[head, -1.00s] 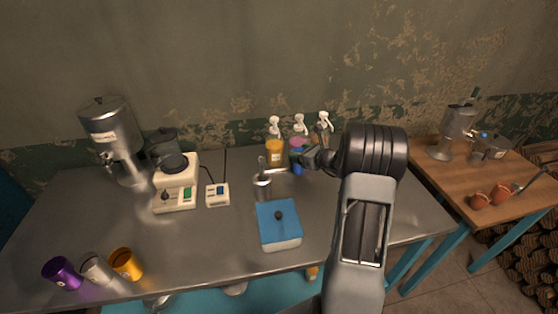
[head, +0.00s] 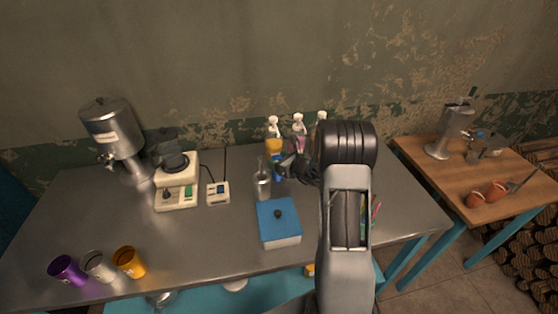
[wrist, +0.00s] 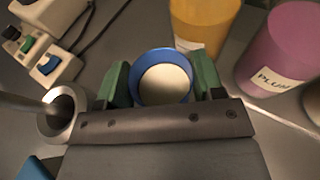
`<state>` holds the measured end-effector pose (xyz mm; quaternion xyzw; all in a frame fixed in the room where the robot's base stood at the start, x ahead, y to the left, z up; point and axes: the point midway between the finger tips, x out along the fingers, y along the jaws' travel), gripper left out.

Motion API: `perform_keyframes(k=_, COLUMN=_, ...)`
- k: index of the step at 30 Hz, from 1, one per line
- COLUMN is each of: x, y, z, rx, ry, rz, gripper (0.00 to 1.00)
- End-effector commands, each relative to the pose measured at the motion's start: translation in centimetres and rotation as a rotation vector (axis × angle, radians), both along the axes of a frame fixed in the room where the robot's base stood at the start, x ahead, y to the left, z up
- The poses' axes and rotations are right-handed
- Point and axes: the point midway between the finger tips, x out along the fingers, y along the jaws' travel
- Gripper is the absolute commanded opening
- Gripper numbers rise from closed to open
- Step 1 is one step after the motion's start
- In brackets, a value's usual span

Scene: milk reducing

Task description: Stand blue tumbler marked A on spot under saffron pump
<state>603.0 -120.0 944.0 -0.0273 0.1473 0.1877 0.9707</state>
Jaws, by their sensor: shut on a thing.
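The blue tumbler (wrist: 136,68) is between the green-padded fingers of my gripper (wrist: 162,80), which is shut on it. It is upright, pale inside, and its mark is not visible. In the head view, part of the tumbler (head: 278,172) shows beside my gripper (head: 287,170), in front of the saffron pump bottle (head: 273,147). The yellow bottle also shows just beyond the tumbler in the wrist view (wrist: 203,22). I cannot tell whether the tumbler touches the table. The spot under the saffron pump is not visible.
The plum pump bottle (head: 299,146) stands right of the saffron one. A steel cup (head: 262,184) with a rod in it is close on the left. A blue-lidded box (head: 277,218) is in front. Purple (head: 66,269), white (head: 98,266) and orange (head: 129,261) cups are front left.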

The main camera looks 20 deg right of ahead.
Motion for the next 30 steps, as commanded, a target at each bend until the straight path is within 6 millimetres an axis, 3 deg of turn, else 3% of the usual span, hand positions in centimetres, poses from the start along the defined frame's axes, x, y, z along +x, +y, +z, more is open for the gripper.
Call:
perform_keyframes(k=9, x=0.0, y=0.0, z=-0.2, rx=0.0, ry=-0.002, rz=0.0, gripper=0.27)
perform_keyframes(k=10, x=0.0, y=0.0, z=-0.3, rx=0.0, ry=0.0, rz=0.001, gripper=0.63)
perform_keyframes(k=18, x=0.0, y=0.0, z=-0.2, rx=0.0, ry=0.0, rz=0.001, gripper=0.87)
perform_keyframes(k=27, x=0.0, y=0.0, z=0.2, rx=0.0, ry=0.0, rz=0.001, gripper=0.87)
perform_keyframes(k=30, x=-1.0, y=-0.5, z=0.4, rx=0.0, ry=-0.002, rz=-0.001, gripper=0.87)
